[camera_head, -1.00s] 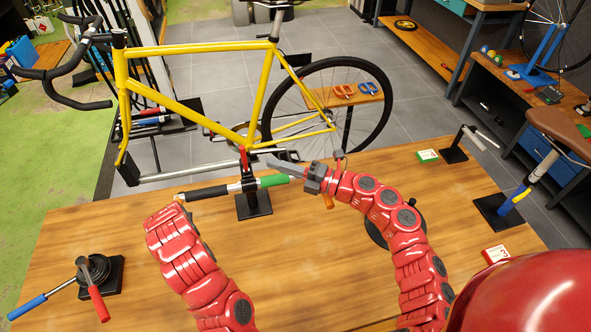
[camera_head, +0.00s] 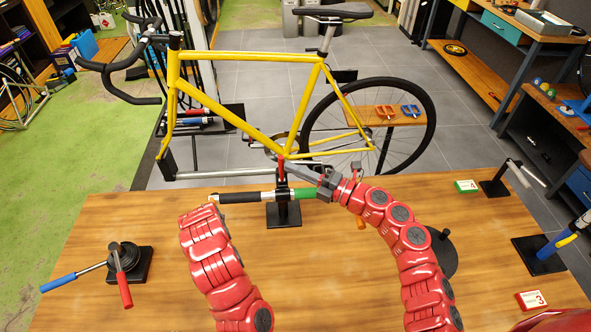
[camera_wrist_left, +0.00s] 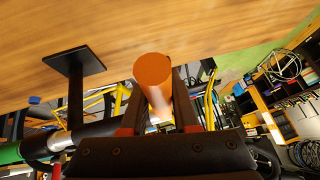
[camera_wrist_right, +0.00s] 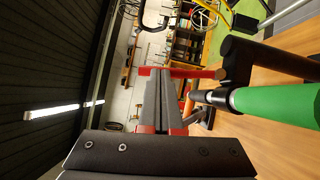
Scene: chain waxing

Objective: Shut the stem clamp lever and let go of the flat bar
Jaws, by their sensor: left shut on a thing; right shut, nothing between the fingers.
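The flat bar (camera_head: 240,197) lies level across a clamp stand, black on the left and green (camera_head: 305,193) on the right; the green also shows in the right wrist view (camera_wrist_right: 275,102). The red clamp lever (camera_head: 281,168) stands up above the bar. My left gripper (camera_head: 213,203) is shut at the bar's left end. In the left wrist view an orange cylinder (camera_wrist_left: 152,72) sits between its fingers; how it joins the bar is unclear. My right gripper (camera_head: 298,174) is shut and empty, its tips at the lever (camera_wrist_right: 205,73); contact is unclear.
The stand's black base (camera_head: 283,215) is on the wooden table (camera_head: 165,225). A black fixture with red and blue handles (camera_head: 125,262) is at left. An orange handle (camera_head: 360,222) is below my right wrist. A yellow bicycle (camera_head: 240,56) stands behind the table.

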